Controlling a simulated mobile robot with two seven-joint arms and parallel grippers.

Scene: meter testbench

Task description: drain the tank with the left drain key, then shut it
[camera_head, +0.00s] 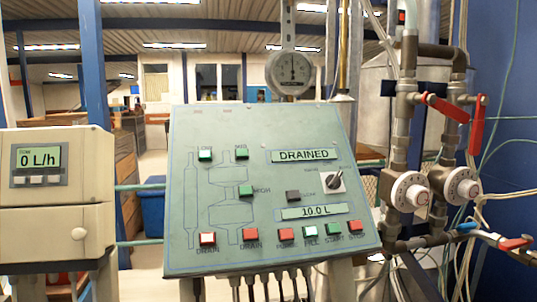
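The left drain key (207,239) is a red square button at the lower left of the sloped green control panel (215,262). It has a pale, bright centre, and the label under it reads DRAIN. A second drain key (250,236) sits to its right, in plainer red. The upper display (304,155) reads DRAINED. A tank outline is drawn on the panel above the drain keys. Neither of my grippers shows in the head view.
More keys run along the panel's lower right, including a bright green FILL key (310,231). A rotary switch (333,182) sits above. A meter (42,165) at left reads 0 L/h. A round gauge (291,72) stands behind. Pipes with red-handled valves (445,107) are at right.

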